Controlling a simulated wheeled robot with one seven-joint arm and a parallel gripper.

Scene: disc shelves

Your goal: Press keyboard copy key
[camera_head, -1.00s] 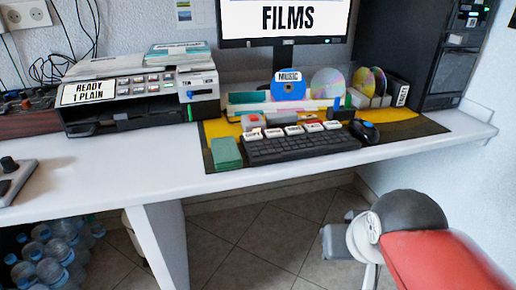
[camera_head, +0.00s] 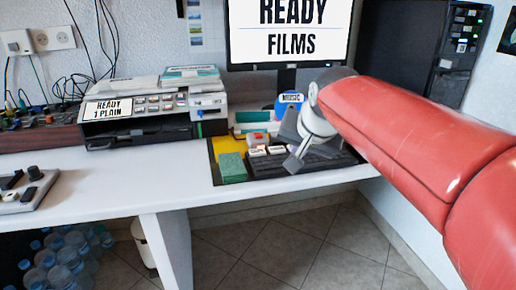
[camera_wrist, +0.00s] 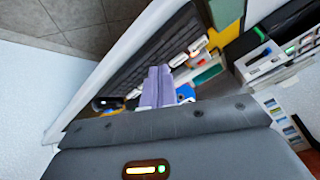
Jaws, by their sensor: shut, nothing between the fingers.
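The black keyboard (camera_head: 262,167) lies on the mat near the desk's front edge, with a row of large white-capped keys along its back. The leftmost white key (camera_head: 257,152) is clear of my arm; its label is too small to read now. My gripper (camera_head: 292,164) is shut and empty, in front of the keyboard's middle in the head view, and it hides the right-hand keys. In the wrist view, its pale fingers (camera_wrist: 157,86) are together and overlap the keyboard (camera_wrist: 150,52) and key row.
A green block (camera_head: 232,167) sits left of the keyboard. A printer (camera_head: 150,110) reading "READY 1 PLAIN" stands further left. The monitor (camera_head: 289,30) reads "READY FILMS". A mouse (camera_wrist: 107,103) shows in the wrist view.

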